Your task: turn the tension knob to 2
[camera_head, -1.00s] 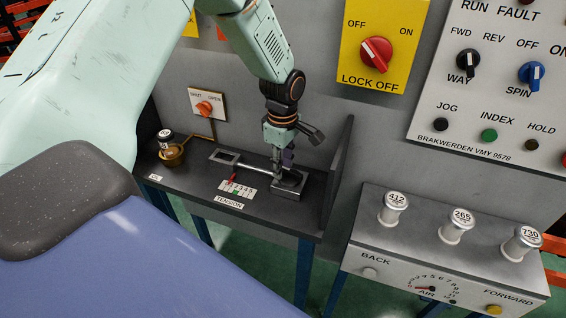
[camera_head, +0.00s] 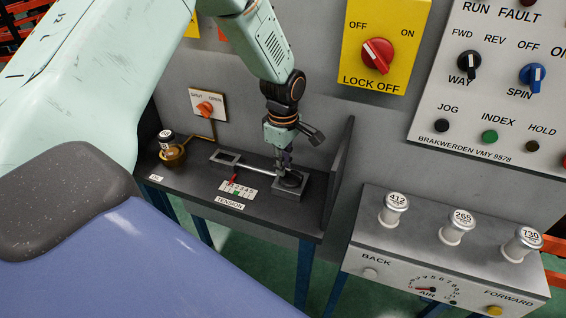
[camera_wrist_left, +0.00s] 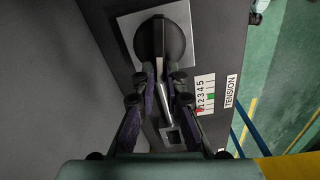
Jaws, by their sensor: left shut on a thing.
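The dark round tension knob (camera_head: 291,180) sits on a metal block at the right end of the black shelf; it also shows in the left wrist view (camera_wrist_left: 160,42). My left gripper (camera_head: 285,168) reaches down to it from above and is shut on it. In the left wrist view the fingers (camera_wrist_left: 162,72) are at the knob's near side. The white TENSION scale (camera_head: 238,188), numbered 1 to 5, lies in front of a metal rod. Its red pointer (camera_wrist_left: 199,110) is near the 1 end, and a green mark (camera_wrist_left: 211,97) is around the middle. My right gripper is not in view.
The shelf's raised side wall (camera_head: 338,170) is close right of my gripper. A grey AIR panel (camera_head: 400,262) with three labelled cylinders stands farther right.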

